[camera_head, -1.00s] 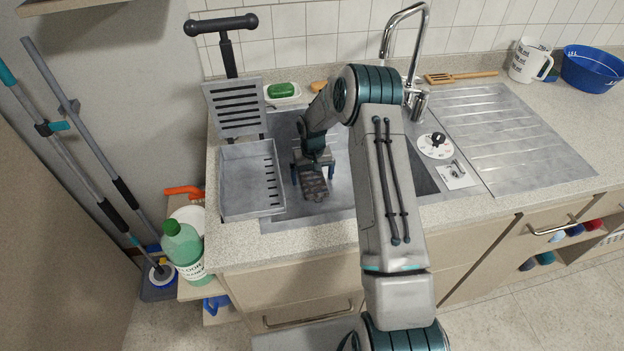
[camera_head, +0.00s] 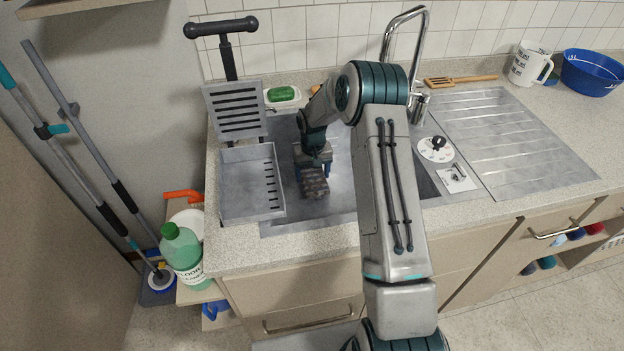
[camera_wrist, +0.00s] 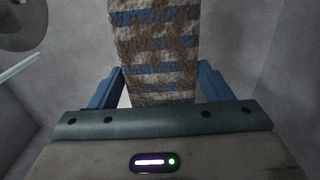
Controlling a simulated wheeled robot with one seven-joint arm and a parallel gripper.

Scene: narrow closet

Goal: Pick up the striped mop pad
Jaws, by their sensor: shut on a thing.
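The striped mop pad (camera_wrist: 157,50), with blue and grey bands and brown stains, lies between the fingers of my gripper (camera_wrist: 157,85) in the wrist view. In the head view the pad (camera_head: 314,182) is inside the sink basin (camera_head: 342,187), and my gripper (camera_head: 314,162) is over its far end. The blue fingers are shut on the pad's sides. The gripper hides the pad's near end in the wrist view. I cannot tell whether the pad touches the basin floor.
A grey slotted wringer tray (camera_head: 250,185) stands left of the basin. The faucet (camera_head: 412,60) rises behind my arm. A green sponge (camera_head: 282,94) lies at the back. Mop handles (camera_head: 85,150) lean at left.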

